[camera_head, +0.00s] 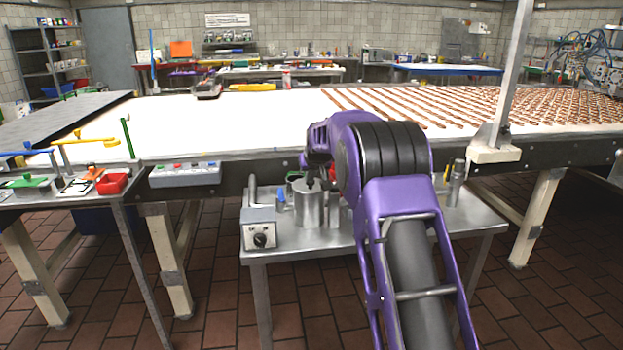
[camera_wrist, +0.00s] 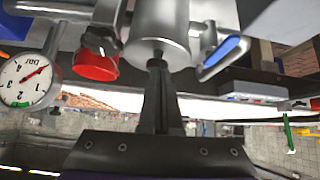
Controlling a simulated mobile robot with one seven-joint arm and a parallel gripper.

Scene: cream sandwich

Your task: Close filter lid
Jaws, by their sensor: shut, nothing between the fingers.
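The filter is a metal cylinder (camera_head: 308,208) standing on a small steel table. In the wrist view the filter (camera_wrist: 158,35) is at the top centre, upside down, with its flat end facing my gripper (camera_wrist: 158,72). My gripper is shut and empty, with its dark fingers pointing at that end. A small dark knob shows at the fingertips; I cannot tell whether they touch it. A lever with a blue grip (camera_wrist: 224,56) sticks out beside the filter. I cannot make out a separate lid edge. In the head view my arm hides part of the table.
A grey box with a black dial (camera_head: 260,236) stands left of the filter. A red cup (camera_wrist: 96,64) and a round gauge (camera_wrist: 28,80) are near it in the wrist view. A long white conveyor (camera_head: 240,120) runs behind. A metal cylinder (camera_head: 455,185) stands at the table's right.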

